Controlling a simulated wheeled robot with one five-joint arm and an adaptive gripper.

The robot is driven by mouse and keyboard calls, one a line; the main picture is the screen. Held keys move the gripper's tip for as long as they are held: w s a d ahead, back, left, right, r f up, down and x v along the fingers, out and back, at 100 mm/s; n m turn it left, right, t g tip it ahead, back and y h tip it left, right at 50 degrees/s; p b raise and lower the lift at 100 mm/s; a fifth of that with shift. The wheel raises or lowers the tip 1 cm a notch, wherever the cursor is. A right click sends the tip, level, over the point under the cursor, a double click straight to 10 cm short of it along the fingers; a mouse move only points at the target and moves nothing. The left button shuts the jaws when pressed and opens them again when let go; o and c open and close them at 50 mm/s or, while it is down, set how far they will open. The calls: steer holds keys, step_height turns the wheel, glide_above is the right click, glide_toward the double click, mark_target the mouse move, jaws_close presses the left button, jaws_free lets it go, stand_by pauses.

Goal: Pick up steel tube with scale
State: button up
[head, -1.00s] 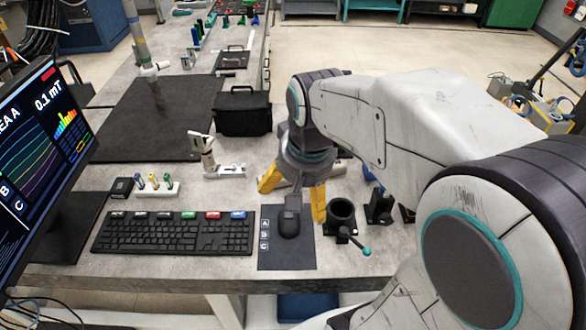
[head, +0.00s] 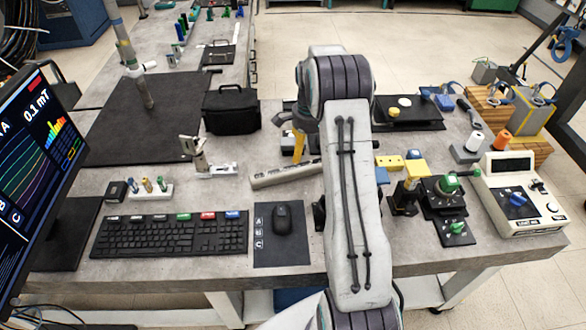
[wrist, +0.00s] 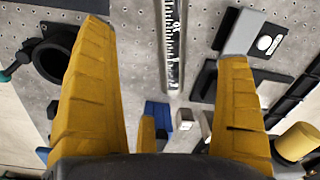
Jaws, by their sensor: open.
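The steel tube with scale (head: 285,175) lies on the grey table behind the mouse in the head view, slightly slanted, its right end running up to my arm. In the wrist view, the tube (wrist: 171,45) runs up and down between my yellow fingers, with dark scale marks and numbers on its face. My gripper (wrist: 166,42) is open and empty, with a finger on each side of the tube and clear gaps. In the head view, one yellow finger (head: 298,147) shows just behind the tube; the other is hidden by my arm. Height above the tube is unclear.
A keyboard (head: 172,235) and a mouse (head: 283,220) on a dark pad lie in front. A small stand (head: 215,170) is left of the tube. A black case (head: 231,110) stands behind. Meters and fixtures (head: 517,195) crowd the right. A black ring holder (wrist: 55,60) is close to the left finger.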

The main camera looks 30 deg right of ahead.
mark_target(314, 169)
steer(key=d+f, duration=0.1)
steer(key=d+f+m, duration=0.1)
steer(key=f, duration=0.1)
steer(key=d+f+m, duration=0.1)
steer(key=f, duration=0.1)
steer(key=shift+w+d+f, duration=0.2)
steer(key=shift+w+d, duration=0.05)
steer(key=shift+w, duration=0.05)
steer(key=f+b, duration=0.1)
steer(key=f, duration=0.1)
steer(key=f+b, duration=0.1)
steer(key=f, duration=0.1)
steer(key=f+b, duration=0.1)
steer(key=f, duration=0.1)
steer(key=shift+s+a+f, duration=0.2)
steer(key=shift+s+f, duration=0.1)
steer(key=shift+s, duration=0.05)
steer(key=shift+f, duration=0.3)
steer(key=shift+w+d+f+g, duration=0.2)
steer(key=shift+w+f+g, duration=0.1)
steer(key=shift+w, duration=0.1)
steer(key=shift+s+r, duration=0.1)
steer(key=shift+r, duration=0.25)
steer(key=shift+c, duration=0.4)
steer(key=shift+r, duration=0.1)
steer(key=c, duration=1.3)
